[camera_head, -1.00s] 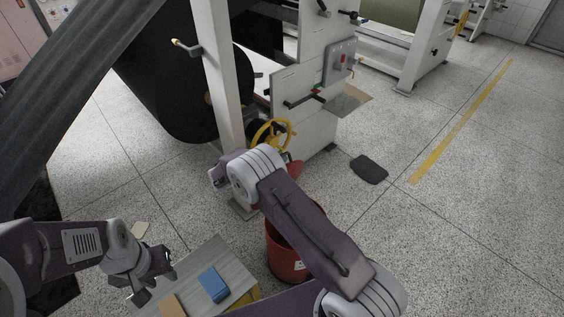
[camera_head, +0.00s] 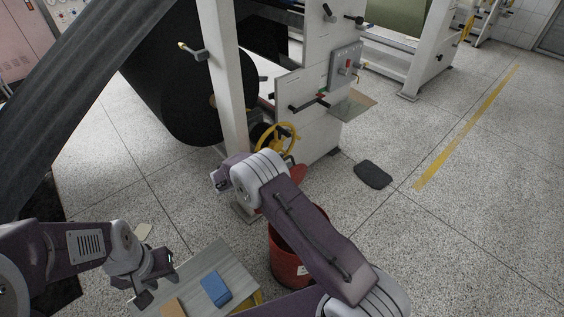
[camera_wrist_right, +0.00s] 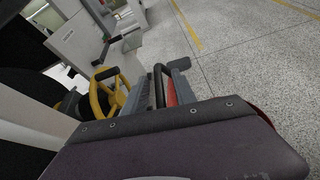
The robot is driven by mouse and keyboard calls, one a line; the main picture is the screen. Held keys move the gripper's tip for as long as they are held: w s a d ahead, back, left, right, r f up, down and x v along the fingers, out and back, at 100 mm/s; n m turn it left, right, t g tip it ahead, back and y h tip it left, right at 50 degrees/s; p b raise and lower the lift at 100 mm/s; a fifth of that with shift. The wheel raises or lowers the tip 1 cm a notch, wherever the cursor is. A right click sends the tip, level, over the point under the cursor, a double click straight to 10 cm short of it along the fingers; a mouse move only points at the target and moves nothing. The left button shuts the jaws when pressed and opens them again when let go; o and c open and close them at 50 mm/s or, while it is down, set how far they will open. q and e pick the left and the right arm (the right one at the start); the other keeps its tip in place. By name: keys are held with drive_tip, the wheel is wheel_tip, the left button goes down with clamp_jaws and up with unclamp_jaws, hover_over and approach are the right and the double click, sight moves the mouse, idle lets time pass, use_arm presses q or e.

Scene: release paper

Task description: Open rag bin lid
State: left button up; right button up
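The red rag bin (camera_head: 285,262) stands on the floor, partly hidden behind my right forearm. A red piece (camera_head: 298,172), seemingly its lid, shows above the bin's rim just past my right wrist. It looks raised and tilted, but its full outline is hidden. In the right wrist view, red (camera_wrist_right: 171,92) shows beside a black bar and grey finger parts of my right gripper (camera_wrist_right: 166,85). Whether the fingers grip the lid is unclear. My left gripper (camera_head: 157,281) is open and empty, above the left edge of the small table.
The grey-topped table (camera_head: 235,262) holds a blue block (camera_head: 215,289) and a tan block (camera_head: 173,307). A yellow handwheel (camera_head: 275,138) and a white machine frame (camera_head: 318,75) stand behind the bin. A dark mat (camera_head: 373,174) lies on open floor to the right.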

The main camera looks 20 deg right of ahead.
drive_tip(key=p+v, duration=0.1)
drive_tip(key=v, duration=0.8)
drive_tip(key=shift+w+d, duration=0.1)
